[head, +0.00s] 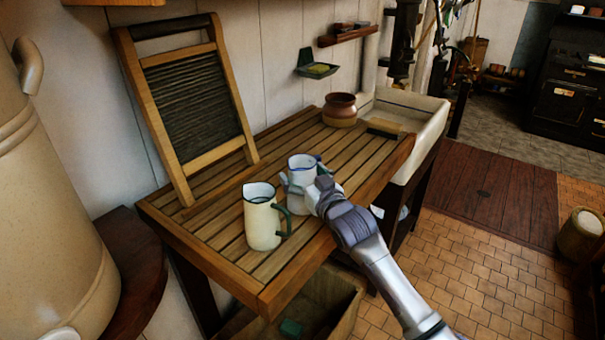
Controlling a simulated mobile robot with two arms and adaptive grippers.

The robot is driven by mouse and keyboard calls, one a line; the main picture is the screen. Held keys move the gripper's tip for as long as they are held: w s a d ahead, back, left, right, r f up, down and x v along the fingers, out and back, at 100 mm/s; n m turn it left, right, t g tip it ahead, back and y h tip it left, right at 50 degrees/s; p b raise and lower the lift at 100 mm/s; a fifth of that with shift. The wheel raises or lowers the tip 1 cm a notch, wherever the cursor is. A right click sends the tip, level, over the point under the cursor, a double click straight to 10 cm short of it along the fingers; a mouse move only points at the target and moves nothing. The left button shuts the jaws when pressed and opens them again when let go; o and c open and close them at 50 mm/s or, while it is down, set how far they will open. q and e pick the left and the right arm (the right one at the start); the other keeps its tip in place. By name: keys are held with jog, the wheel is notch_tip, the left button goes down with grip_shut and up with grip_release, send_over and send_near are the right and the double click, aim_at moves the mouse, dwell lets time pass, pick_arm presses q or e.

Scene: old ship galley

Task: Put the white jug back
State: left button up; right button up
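The white jug (301,169) with a blue rim is upright at the middle of the slatted wooden draining board (215,212). My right gripper (300,188) reaches it from the front right. Its fingers lie on both sides of the jug's body and look closed against it. The gripper and wrist hide part of the jug's lower right side. I cannot tell whether its base touches the board. A cream jug (261,222) with a green handle stands in front of it to the left, close by. My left gripper is not in view.
A washboard (196,105) leans on the wall at the back left. A brown pot (340,110) and a brush (384,128) lie towards the pale sink (428,118). A large beige vessel (50,190) fills the left. The board's left and right-front slats are bare.

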jog(key=shift+r, duration=0.15)
jog(key=b+v, duration=0.2)
jog(key=v, duration=1)
dwell(0.4)
